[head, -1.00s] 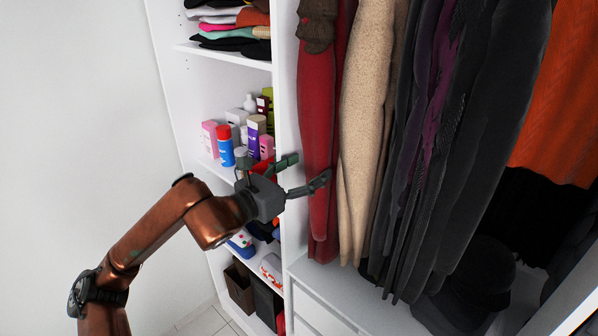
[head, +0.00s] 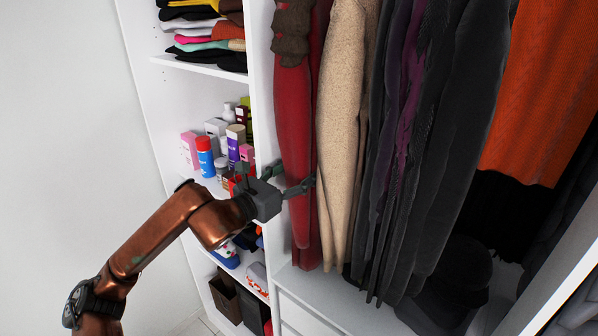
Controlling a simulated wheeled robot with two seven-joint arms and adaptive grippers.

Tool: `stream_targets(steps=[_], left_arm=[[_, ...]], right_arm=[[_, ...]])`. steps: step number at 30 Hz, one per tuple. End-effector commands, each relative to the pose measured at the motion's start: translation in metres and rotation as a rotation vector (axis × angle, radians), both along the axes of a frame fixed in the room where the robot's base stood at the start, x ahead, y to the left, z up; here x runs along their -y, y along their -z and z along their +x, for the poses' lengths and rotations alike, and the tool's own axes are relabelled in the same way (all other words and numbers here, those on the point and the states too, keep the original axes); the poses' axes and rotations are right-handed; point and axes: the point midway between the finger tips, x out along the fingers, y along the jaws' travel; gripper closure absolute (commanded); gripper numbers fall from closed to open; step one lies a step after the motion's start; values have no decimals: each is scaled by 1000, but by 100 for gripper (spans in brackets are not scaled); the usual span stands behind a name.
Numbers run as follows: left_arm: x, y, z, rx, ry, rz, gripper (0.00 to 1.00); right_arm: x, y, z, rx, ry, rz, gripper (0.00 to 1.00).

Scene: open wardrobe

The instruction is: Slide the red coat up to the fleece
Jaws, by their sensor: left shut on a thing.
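The red coat (head: 294,120) hangs at the left end of the row of clothes, next to the white upright panel. The beige fleece-like garment (head: 338,120) hangs just right of it, and their edges touch or overlap in this view. My left gripper (head: 290,180) is at the lower left side of the red coat. It is shut on the coat's edge, with one finger across the front and the other at the side near the panel, partly hidden. My right gripper is not in view.
Dark grey and purple garments (head: 440,150) hang right of the beige one, and an orange knit (head: 540,90) hangs farther right. Shelves with bottles (head: 205,158) and folded clothes (head: 200,35) stand left of the white panel (head: 262,100). A dark hat (head: 455,275) lies below.

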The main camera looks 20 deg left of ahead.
Motion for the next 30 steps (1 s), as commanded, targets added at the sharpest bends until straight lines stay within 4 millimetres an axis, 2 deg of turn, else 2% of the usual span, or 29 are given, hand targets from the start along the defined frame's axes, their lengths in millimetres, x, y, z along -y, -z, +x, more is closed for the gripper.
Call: stream_targets(steps=[2,20,30], left_arm=[[0,0,0,0,0,0,59],[0,0,0,0,0,0,100],[7,1,-2,1,1,2,100]], right_arm=[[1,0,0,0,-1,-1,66],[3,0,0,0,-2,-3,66],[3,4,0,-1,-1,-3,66]])
